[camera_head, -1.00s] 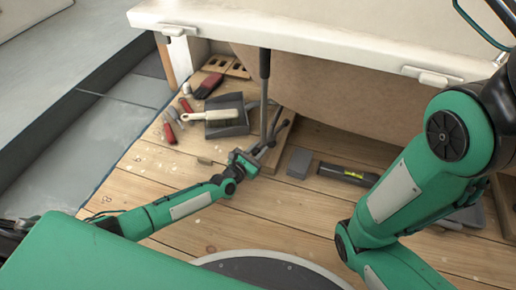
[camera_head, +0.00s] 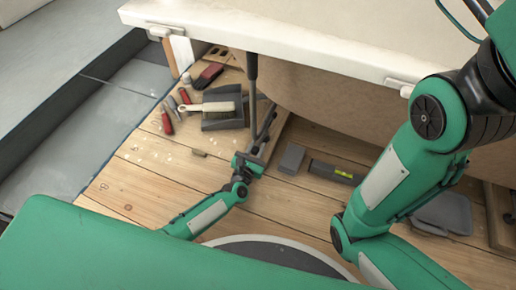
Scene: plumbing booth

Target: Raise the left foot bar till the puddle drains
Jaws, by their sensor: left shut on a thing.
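A slim dark bar (camera_head: 266,130), which looks like the left foot bar, runs low over a wooden block on the plank floor, beneath the white counter. My left gripper (camera_head: 250,162) is at the bar's near end and is shut on it; the jaws are small and partly hidden by the wrist. An upright dark rod (camera_head: 252,85) stands just left of the bar. I cannot make out a puddle. My right arm crosses the right side, but its gripper is outside the picture.
A grey dustpan (camera_head: 222,122) with a pale brush and red-handled tools (camera_head: 167,122) lie left of the bar. A grey block (camera_head: 292,158) and a level (camera_head: 331,171) lie to its right. The white counter (camera_head: 290,35) overhangs. Planks in front are mostly clear.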

